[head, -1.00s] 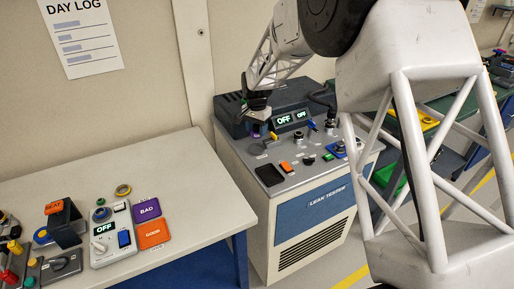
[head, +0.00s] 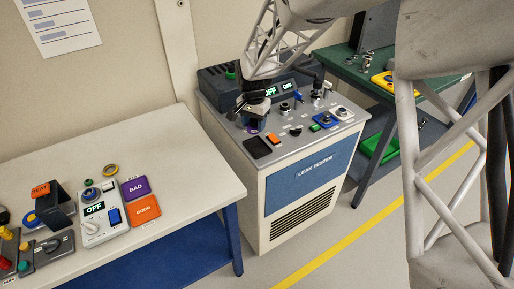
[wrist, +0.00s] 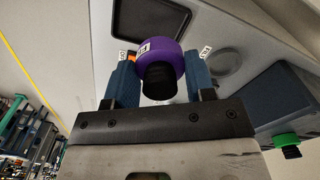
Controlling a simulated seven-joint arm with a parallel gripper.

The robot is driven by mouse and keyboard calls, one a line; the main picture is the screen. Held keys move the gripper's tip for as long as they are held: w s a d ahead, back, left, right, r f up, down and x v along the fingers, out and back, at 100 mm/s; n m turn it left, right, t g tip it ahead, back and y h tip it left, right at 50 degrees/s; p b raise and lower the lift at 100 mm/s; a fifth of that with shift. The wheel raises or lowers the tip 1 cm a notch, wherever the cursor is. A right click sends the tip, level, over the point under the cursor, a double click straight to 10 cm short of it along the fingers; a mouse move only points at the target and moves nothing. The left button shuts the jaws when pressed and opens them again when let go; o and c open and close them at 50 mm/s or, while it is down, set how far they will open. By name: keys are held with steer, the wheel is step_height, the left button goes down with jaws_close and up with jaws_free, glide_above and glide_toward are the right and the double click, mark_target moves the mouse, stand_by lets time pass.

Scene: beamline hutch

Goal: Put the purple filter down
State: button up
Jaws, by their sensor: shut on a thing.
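My gripper (head: 251,122) is shut on the purple filter and sits over the left part of the leak tester's top. In the wrist view, the purple filter (wrist: 165,50) is a round purple body with a black stub and a small white label, held between two blue fingers. In the head view only a small purple patch (head: 254,128) of it shows below the fingers. I cannot tell whether it touches the top. A black square recess (head: 257,147) lies just in front of it and also shows in the wrist view (wrist: 150,22).
The leak tester (head: 300,185) carries an orange block (head: 276,139), a blue and green item (head: 325,120) and several fittings. Its raised back with OFF displays (head: 288,86) stands behind. A cream bench (head: 165,160) at left holds purple BAD (head: 134,189) and orange GOOD (head: 144,209) pads.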

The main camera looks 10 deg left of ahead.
steer(key=s+d+f, duration=0.1)
steer(key=s+d, duration=0.3)
steer(key=s, duration=0.3)
steer(key=s+d, duration=0.5)
steer(key=s, duration=0.3)
steer(key=shift+f, duration=0.4)
steer(key=shift+w+a, duration=0.15)
steer(key=shift+w, duration=0.05)
glide_above(257, 148)
steer(key=shift+w+f, duration=0.15)
steer(key=shift+f, duration=0.6)
steer(key=shift+f, duration=1.75)
steer(key=shift+f, duration=0.1)
steer(key=o, duration=1)
